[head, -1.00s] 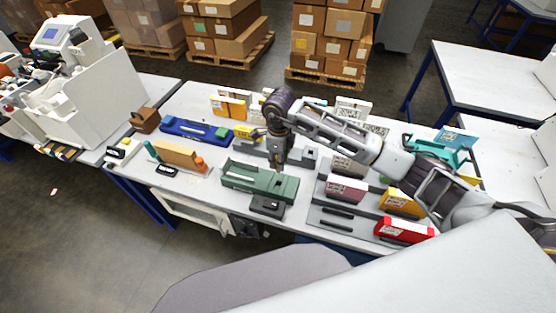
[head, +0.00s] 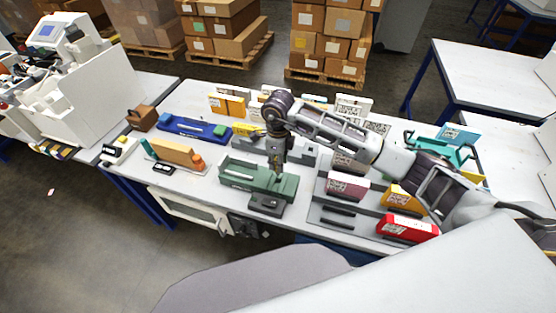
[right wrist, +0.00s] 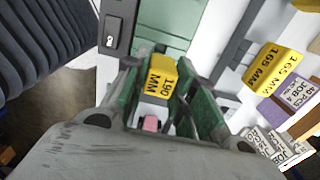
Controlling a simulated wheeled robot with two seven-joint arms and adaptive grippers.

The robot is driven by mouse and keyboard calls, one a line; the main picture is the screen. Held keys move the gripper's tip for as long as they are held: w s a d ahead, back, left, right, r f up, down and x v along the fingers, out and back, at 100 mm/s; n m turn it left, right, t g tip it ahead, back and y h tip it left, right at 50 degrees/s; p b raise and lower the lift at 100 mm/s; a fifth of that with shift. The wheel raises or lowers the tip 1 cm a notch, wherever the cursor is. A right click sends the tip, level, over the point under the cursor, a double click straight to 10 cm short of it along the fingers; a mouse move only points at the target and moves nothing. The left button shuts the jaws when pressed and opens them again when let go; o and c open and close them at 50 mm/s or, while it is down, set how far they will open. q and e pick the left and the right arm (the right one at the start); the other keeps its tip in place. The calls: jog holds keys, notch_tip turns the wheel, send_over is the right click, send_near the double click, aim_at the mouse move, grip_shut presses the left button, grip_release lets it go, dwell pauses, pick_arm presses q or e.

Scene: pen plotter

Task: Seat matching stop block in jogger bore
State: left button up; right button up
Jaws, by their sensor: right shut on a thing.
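The green jogger (head: 240,175) lies near the middle of the bench; its green floor and walls also show in the right wrist view (right wrist: 165,25). My right gripper (head: 277,170) points down at the jogger's right part. It is shut on a stop block with a yellow face marked 190 MM (right wrist: 160,80), between its fingers in the right wrist view. The block's lower end and the bore are hidden, so I cannot tell whether the block is in the bore. My left gripper is not in view.
Yellow 165 MM blocks (right wrist: 270,68) lie beside the jogger. A dark grey unit (head: 266,204) stands in front of it. A blue jogger (head: 190,130) is behind left. A grey rack with a red box (head: 405,229) is at the right. White bench shows at the front left.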

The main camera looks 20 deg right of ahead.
aim_at(278, 173)
jog(key=shift+f+b, duration=1.65)
jog(key=shift+f, duration=0.55)
jog(key=shift+f+b, duration=1.35)
jog(key=shift+f, duration=0.2)
jog(key=o, duration=1.1)
jog(key=shift+r, duration=0.15)
jog(key=shift+r, duration=5.85)
